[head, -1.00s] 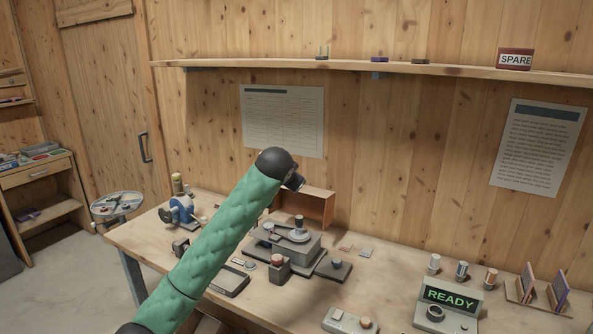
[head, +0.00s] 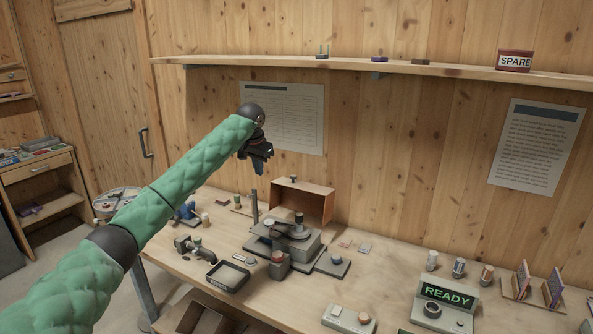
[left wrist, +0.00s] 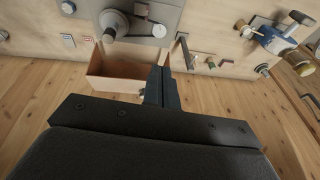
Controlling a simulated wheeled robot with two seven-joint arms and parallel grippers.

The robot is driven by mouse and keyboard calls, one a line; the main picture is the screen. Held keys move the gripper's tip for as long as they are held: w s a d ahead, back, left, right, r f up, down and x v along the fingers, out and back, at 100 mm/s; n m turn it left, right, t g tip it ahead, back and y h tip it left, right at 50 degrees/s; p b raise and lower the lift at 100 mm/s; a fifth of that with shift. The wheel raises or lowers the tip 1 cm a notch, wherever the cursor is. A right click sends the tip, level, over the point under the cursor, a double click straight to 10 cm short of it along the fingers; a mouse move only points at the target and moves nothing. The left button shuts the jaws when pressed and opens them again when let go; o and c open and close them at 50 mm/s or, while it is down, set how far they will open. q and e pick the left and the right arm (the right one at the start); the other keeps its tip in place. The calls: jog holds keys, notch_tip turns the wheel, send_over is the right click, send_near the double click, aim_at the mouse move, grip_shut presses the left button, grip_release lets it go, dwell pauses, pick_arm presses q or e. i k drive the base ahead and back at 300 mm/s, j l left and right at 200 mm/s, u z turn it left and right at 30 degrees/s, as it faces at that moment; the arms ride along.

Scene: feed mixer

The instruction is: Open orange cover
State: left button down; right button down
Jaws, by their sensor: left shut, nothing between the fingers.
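The orange cover (head: 313,204) is an open-sided, box-like shell with a knob on top. It stands tipped up behind the grey machine (head: 302,247), its hollow side facing the front of the bench. In the left wrist view the cover (left wrist: 115,86) shows as a hollow box just left of my fingers. My left gripper (head: 259,170) is up in the air, left of and above the cover, apart from it. Its fingers (left wrist: 160,84) are together and hold nothing. My right gripper is not in view.
A grey post (head: 254,207) stands just left of the cover. A black-rimmed tray (head: 228,277), a red-topped button box (head: 278,265) and a READY display (head: 448,297) are on the bench. A shelf (head: 450,71) runs along the wall above.

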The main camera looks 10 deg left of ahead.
aim_at(310, 198)
jog(key=i+l, duration=0.25)
jog(key=i, duration=0.2)
jog(key=i+l, duration=0.25)
jog(key=i, duration=0.25)
